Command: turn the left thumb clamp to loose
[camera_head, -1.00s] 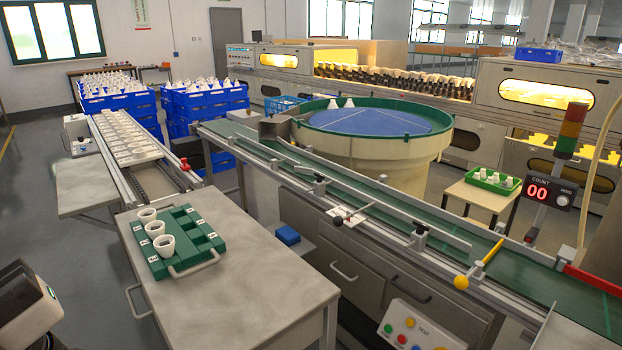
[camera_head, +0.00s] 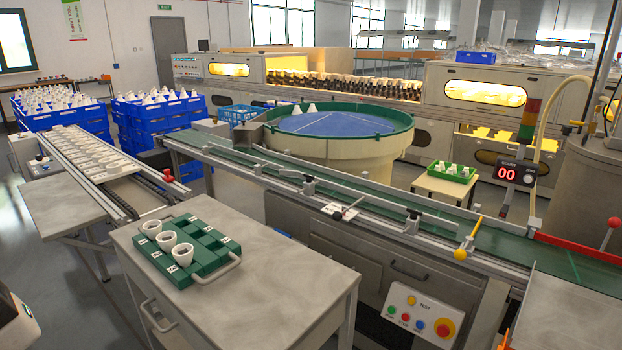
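Two clamps with dark knobs sit on the near rail of the green conveyor. The left thumb clamp (camera_head: 309,186) is left of the middle of the view, and the right thumb clamp (camera_head: 412,222) is further along to the right. Both look upright, but they are too small to tell whether tight or loose. Between them a small pointer lever (camera_head: 347,209) stands on a white plate on the rail. My gripper is not in view, and nothing touches the clamps.
A grey bench (camera_head: 275,292) with a green tray (camera_head: 203,262) of white cups stands in front left. The round blue-topped feeder (camera_head: 335,151) is behind the conveyor. A yellow-knobbed lever (camera_head: 467,244) and a button panel (camera_head: 419,315) are at right.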

